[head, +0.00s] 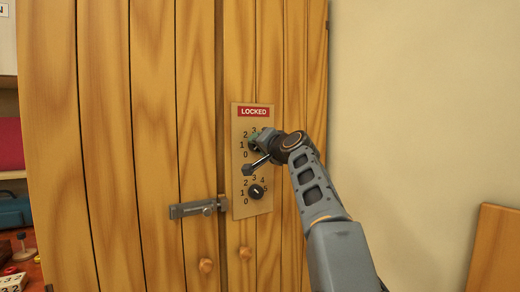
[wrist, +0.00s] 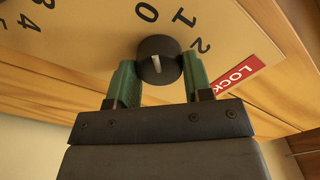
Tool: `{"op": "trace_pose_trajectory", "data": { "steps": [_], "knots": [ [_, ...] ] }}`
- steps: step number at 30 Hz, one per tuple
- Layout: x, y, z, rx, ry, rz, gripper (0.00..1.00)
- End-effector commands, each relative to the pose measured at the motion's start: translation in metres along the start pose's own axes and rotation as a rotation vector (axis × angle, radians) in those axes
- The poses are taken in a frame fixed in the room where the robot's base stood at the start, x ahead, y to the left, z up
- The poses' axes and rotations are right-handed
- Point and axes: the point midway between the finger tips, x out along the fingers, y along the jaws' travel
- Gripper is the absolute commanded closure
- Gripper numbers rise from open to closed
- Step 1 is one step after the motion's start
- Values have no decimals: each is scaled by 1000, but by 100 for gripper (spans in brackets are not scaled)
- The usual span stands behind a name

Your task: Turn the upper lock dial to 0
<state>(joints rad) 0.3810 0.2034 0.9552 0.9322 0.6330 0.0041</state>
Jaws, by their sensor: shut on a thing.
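The upper lock dial (wrist: 168,50) is a black round knob with a white pointer mark, on a tan panel (head: 239,203) with a red LOCKED sign (head: 254,112). In the wrist view the mark points upward, roughly toward the 0 (wrist: 148,12); the 1 (wrist: 180,17) lies right of it. My gripper (wrist: 160,80) is shut on this dial, one green finger on each side. In the head view my gripper (head: 255,143) covers most of the dial. The lower dial (head: 256,191) is a separate black knob below, clear of my gripper.
The panel is on a wooden plank door with a grey latch (head: 198,207) and two round wooden knobs (head: 206,265) below. A bare wall (head: 420,110) is at the right. Shelves with a blue case (head: 15,212) stand at the left.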

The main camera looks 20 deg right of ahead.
Motion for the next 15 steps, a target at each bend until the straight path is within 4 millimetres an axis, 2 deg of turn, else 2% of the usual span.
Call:
{"op": "trace_pose_trajectory", "data": {
  "steps": [15],
  "knots": [
    [0, 0, 0, -65, -1, 0, 78]
  ]
}}
